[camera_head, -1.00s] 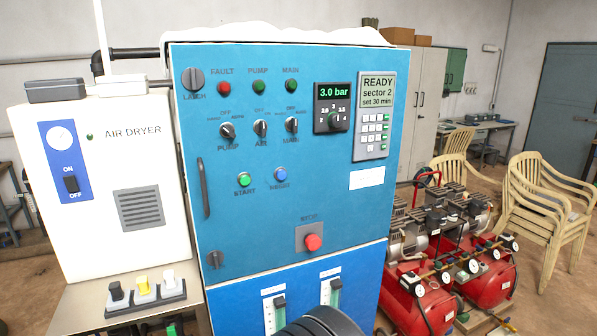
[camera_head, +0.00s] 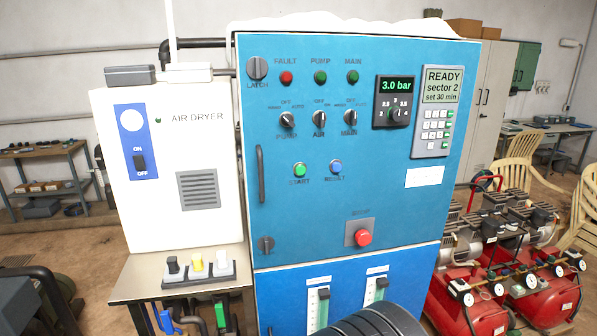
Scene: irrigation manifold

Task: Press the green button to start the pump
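The green START button (camera_head: 300,170) is on the blue control panel (camera_head: 400,215), left of the blue RESET button (camera_head: 335,167). A red STOP button (camera_head: 363,238) sits lower on the panel. Green round lamps for PUMP (camera_head: 320,77) and MAIN (camera_head: 352,76) are in the top row beside the red FAULT lamp (camera_head: 286,77). The display (camera_head: 442,84) reads "READY sector 2 set 30 min", and the gauge display (camera_head: 396,86) reads 3.0 bar. A dark rounded part, likely of my arm, shows at the bottom edge. My gripper is not in view.
Red compressors (camera_head: 480,312) and beige chairs (camera_head: 585,205) are at the right. A workbench (camera_head: 40,152) stands at the far left.

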